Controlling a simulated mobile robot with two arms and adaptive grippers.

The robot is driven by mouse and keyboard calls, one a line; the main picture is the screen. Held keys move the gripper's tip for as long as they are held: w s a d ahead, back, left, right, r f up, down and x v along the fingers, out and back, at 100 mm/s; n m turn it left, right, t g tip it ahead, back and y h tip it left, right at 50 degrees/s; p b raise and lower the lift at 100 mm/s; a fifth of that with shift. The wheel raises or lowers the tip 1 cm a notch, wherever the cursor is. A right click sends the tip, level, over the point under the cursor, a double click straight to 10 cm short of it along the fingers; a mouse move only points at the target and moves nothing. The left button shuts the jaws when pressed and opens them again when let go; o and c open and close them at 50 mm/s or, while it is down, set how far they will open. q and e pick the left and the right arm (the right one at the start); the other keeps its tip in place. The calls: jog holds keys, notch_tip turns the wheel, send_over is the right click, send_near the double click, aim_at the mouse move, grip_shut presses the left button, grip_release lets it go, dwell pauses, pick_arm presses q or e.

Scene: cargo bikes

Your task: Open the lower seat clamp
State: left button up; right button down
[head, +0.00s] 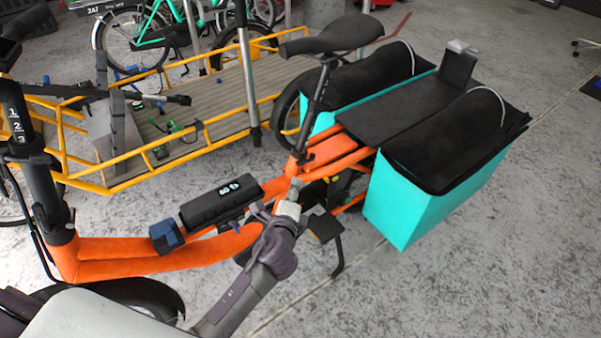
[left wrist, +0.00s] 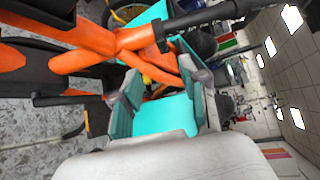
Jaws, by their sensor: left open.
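The orange cargo bike (head: 160,255) stands across the head view, with its black saddle (head: 335,34) on a slanted seat post (head: 319,90). The lower seat clamp (head: 303,154) is a dark collar where the post enters the orange seat tube. It also shows in the left wrist view (left wrist: 160,36), but its lever is too small to make out. My left gripper (head: 291,192) is open and empty, a little below the clamp in the head view and apart from it. In the left wrist view its fingers (left wrist: 164,78) stand apart with the clamp beyond them. My right gripper is out of view.
Turquoise panniers (head: 415,205) with black covers and a black rear rack (head: 395,103) sit right of the seat post. A black battery (head: 222,202) lies on the frame. A yellow cargo bike (head: 200,95) stands behind. Bare concrete floor (head: 480,270) is at lower right.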

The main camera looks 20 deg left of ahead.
aim_at(300, 164)
pick_arm(q)
jog(key=b+x, duration=0.1)
jog(key=x, duration=0.7)
jog(key=shift+r, duration=0.1)
jog(key=b+x, duration=0.1)
jog(key=x, duration=0.4)
jog(key=shift+r+b, duration=0.1)
jog(key=shift+b, duration=0.2)
jog(key=shift+w, duration=0.3)
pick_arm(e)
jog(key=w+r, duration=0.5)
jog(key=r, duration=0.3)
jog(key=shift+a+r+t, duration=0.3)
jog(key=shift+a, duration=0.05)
pick_arm(q)
grip_shut()
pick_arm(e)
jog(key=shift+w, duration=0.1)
